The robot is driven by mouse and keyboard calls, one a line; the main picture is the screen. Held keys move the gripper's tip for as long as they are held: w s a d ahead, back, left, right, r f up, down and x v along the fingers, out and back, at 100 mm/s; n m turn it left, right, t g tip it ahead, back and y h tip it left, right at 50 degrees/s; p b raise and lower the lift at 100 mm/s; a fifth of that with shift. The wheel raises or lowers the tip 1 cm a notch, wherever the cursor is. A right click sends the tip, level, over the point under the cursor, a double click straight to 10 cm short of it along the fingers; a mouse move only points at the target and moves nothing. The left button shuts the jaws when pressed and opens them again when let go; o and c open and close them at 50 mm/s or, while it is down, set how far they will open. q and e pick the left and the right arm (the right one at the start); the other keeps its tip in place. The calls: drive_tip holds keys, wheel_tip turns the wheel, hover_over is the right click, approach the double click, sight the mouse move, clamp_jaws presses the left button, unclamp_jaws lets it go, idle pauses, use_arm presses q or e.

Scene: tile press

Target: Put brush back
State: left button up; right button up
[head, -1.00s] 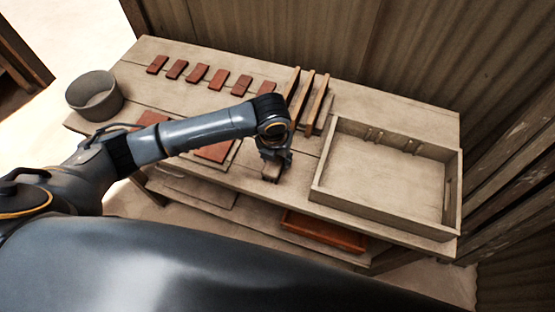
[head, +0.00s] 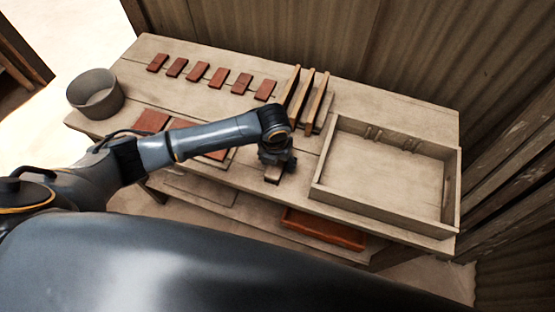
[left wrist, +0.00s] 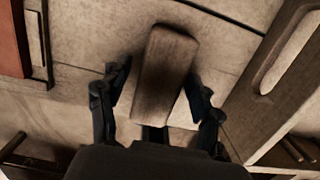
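The brush (head: 272,175) is a small brown wooden block. It lies near the front edge of the workbench (head: 300,190), left of the wooden crate. In the left wrist view the brush (left wrist: 165,70) runs lengthwise between the fingers. My left gripper (head: 275,162) is low over the brush, with one finger on each side of it. In the left wrist view the left gripper (left wrist: 158,88) looks open, with narrow gaps beside the brush. The brush's underside and any bristles are hidden. My right gripper is out of view.
A shallow wooden crate (head: 335,203) stands on the right. Upright wooden boards (head: 304,98) stand behind the gripper. Several red tiles (head: 220,78) line the back, and a grey bucket (head: 96,94) stands at the left. An orange tray (head: 325,230) sits on the lower shelf.

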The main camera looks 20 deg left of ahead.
use_arm(q)
drive_tip(key=shift+r, duration=0.1)
drive_tip(key=shift+r, duration=0.25)
wheel_tip(320, 180, up, 12)
drive_tip(key=s+b, duration=0.1)
drive_tip(key=shift+s+f, duration=0.2)
drive_tip(key=shift+s, duration=0.05)
idle(0.4)
